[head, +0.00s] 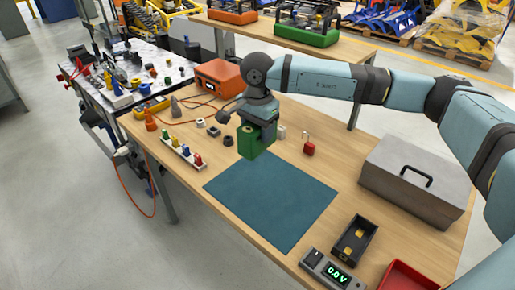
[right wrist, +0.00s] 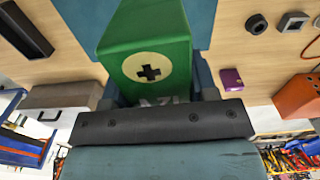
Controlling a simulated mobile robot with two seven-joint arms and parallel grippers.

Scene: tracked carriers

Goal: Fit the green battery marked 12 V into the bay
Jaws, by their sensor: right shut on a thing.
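My right gripper (head: 257,122) is shut on the green battery (head: 256,146) and holds it over the far edge of the blue mat. In the right wrist view, the battery (right wrist: 150,40) shows a plus sign on a pale disc; lettering below it is partly hidden by the gripper (right wrist: 160,118). The bay (head: 354,241) is an open black tray with brass-coloured contacts inside, at the table's near right. It is empty and well apart from the battery. The voltage display (head: 331,269) beside it reads 0.0 V. My left gripper is not in view.
The blue mat (head: 270,200) is bare. A grey toolbox (head: 418,180) stands right of it, and a red tray (head: 407,277) lies at the near right corner. A red padlock (head: 309,148), a rack of coloured pieces (head: 183,153) and an orange case (head: 218,80) are farther back.

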